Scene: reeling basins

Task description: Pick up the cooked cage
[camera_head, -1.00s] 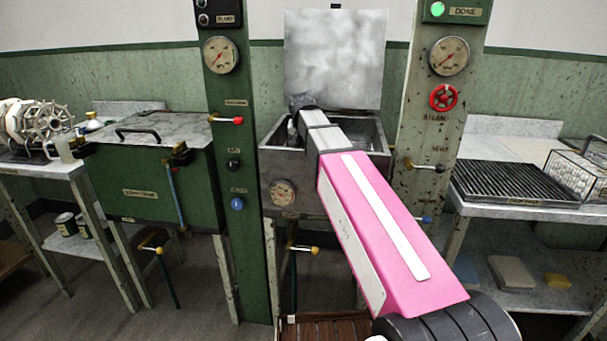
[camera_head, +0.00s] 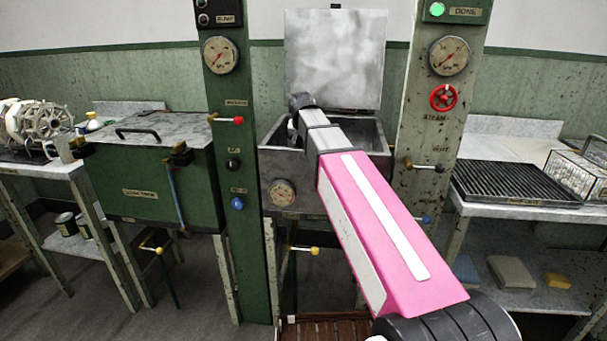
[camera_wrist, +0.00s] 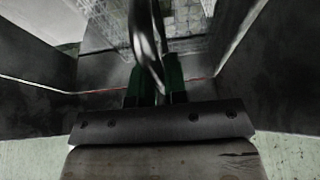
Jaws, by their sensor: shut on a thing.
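In the wrist view, my gripper (camera_wrist: 154,84) is shut on the curved metal handle (camera_wrist: 141,35) of the cooked cage. The cage's wire mesh (camera_wrist: 185,18) shows beyond the handle, with grey basin walls on both sides. How high the cage stands in the basin is hard to tell. In the head view, my arm reaches into the open steel basin (camera_head: 368,134) between the two posts, and the gripper and cage are hidden there. The basin's lid (camera_head: 334,58) stands upright behind. A green light (camera_head: 437,9) glows beside a DONE label on the right post.
Another wire cage (camera_head: 582,172) with pale contents stands on the right bench beside a dark slatted rack (camera_head: 510,182). A closed green tank (camera_head: 150,185) is at left. The green post (camera_head: 236,160) and pale post (camera_head: 433,120) flank the basin closely.

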